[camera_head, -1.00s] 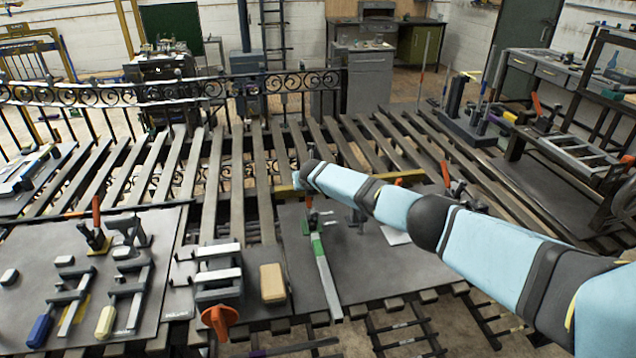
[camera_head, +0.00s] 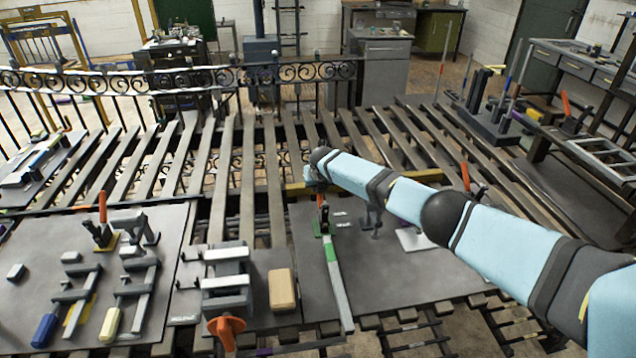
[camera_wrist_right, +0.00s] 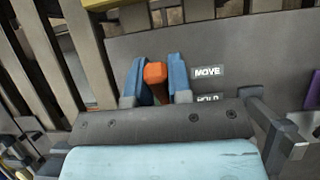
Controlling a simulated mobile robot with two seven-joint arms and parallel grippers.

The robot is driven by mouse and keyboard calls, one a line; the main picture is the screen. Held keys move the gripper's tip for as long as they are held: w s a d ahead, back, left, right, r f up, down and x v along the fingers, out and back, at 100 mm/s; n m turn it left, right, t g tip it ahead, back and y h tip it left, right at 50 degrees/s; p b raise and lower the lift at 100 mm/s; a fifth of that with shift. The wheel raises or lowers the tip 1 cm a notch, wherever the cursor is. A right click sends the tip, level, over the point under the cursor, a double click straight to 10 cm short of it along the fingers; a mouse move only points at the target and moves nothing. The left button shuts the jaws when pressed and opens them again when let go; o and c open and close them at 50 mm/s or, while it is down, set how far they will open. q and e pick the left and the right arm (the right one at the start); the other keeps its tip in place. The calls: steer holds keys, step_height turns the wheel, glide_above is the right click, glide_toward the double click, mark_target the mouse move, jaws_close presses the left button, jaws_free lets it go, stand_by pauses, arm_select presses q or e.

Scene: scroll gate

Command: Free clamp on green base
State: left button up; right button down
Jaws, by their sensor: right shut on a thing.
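A toggle clamp (camera_head: 324,221) with an orange handle stands upright on a small green base on the dark plate, right of centre in the head view. My right arm reaches in from the right, and its gripper (camera_wrist_right: 159,66) is at the top of that handle. In the right wrist view its two blue fingers are shut on the orange handle (camera_wrist_right: 155,74). The green base and the clamp's jaw are hidden in the wrist view. A grey bar (camera_head: 341,288) with a green patch runs from the clamp toward the front. My left gripper is not in view.
Another orange-handled clamp (camera_head: 103,220) stands on a yellow base on the left plate. Clamps with blue and yellow handles lie before it. A tan block (camera_head: 282,289) and an orange knob (camera_head: 227,327) are at front centre. MOVE and HOLD labels (camera_wrist_right: 208,72) lie beside my fingers.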

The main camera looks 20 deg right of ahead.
steer(key=c, duration=1)
jaws_free()
steer(key=shift+f, duration=0.1)
steer(key=shift+c, duration=0.2)
steer(key=v, duration=1.3)
steer(key=shift+s+r, duration=0.2)
steer(key=shift+r, duration=0.15)
